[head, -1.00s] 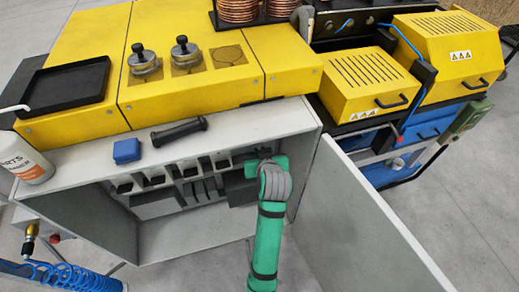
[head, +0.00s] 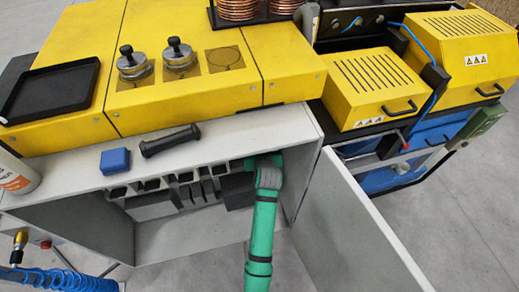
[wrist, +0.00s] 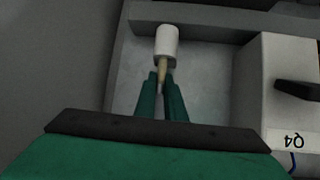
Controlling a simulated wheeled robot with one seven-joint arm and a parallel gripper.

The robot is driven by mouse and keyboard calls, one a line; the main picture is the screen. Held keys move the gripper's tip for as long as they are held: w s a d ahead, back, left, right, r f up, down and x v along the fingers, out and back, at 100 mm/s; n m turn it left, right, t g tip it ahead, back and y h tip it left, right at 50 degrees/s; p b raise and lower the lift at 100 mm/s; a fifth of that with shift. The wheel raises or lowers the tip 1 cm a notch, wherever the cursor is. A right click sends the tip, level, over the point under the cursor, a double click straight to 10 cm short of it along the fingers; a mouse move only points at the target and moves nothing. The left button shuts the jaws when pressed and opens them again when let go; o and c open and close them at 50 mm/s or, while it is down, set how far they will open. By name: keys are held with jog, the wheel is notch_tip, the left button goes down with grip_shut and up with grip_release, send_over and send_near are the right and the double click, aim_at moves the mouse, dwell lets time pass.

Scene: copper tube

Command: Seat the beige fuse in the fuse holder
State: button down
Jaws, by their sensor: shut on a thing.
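In the wrist view, my gripper (wrist: 162,82) is shut on a thin beige piece (wrist: 162,70), which I take for the beige fuse. It points away from the fingertips toward a white cylinder (wrist: 167,40), probably the fuse holder. The beige tip meets or overlaps the cylinder's near end; I cannot tell whether it is inside or only in front. In the head view, my green arm reaches into the open grey cabinet (head: 190,245), and the fingertips, fuse and holder are hidden there.
A pale box marked Q4 (wrist: 290,95) with a dark lever stands right of the fingers. The cabinet door (head: 350,225) hangs open right of my arm. Black and grey units (head: 165,200) line the cabinet's back. A blue box (head: 115,161) and a black handle (head: 170,140) lie on top.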

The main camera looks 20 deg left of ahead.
jog(key=shift+f, duration=0.55)
jog(key=c, duration=1.8)
grip_release()
jog(key=shift+s+f, duration=0.1)
jog(key=shift+c, duration=0.2)
